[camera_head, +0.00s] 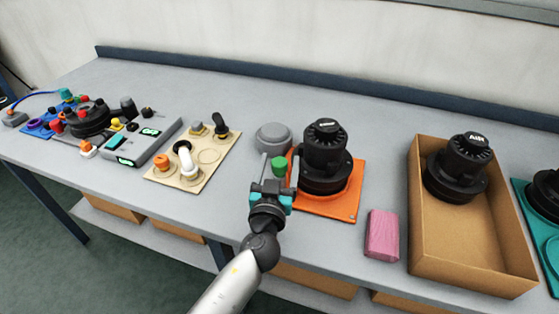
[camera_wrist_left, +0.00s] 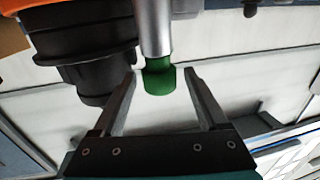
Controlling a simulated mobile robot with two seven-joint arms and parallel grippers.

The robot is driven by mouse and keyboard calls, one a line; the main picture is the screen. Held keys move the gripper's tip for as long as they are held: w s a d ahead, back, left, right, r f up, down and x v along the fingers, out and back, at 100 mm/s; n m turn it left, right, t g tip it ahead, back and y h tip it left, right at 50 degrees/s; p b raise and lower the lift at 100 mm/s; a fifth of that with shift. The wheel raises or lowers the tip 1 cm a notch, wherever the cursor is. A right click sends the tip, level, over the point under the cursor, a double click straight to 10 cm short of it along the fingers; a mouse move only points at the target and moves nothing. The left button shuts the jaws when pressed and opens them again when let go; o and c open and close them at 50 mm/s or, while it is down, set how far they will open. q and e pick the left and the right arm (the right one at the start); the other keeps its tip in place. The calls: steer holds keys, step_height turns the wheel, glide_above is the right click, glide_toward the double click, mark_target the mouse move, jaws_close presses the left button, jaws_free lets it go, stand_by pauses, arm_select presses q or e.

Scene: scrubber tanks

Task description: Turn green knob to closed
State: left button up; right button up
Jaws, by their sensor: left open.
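The green knob (camera_head: 279,162) is at the left side of the orange plate (camera_head: 345,207), beside a black tank (camera_head: 324,158). In the left wrist view the green knob (camera_wrist_left: 159,78) sits at the end of a grey metal stem (camera_wrist_left: 153,28). My left gripper (camera_head: 277,166) is open, with its fingers on either side of the knob. In the left wrist view the left gripper (camera_wrist_left: 160,78) shows gaps between the knob and both fingers. My right gripper is in neither view.
A grey round lid (camera_head: 272,136) lies just behind the knob. A pink block (camera_head: 382,235) and a cardboard box (camera_head: 425,245) with another black tank (camera_head: 459,168) stand to the right. A beige board (camera_head: 206,172) with fittings lies to the left.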

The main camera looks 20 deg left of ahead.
arm_select(q)
steer(key=shift+w, duration=0.2)
jaws_close()
stand_by(0.6)
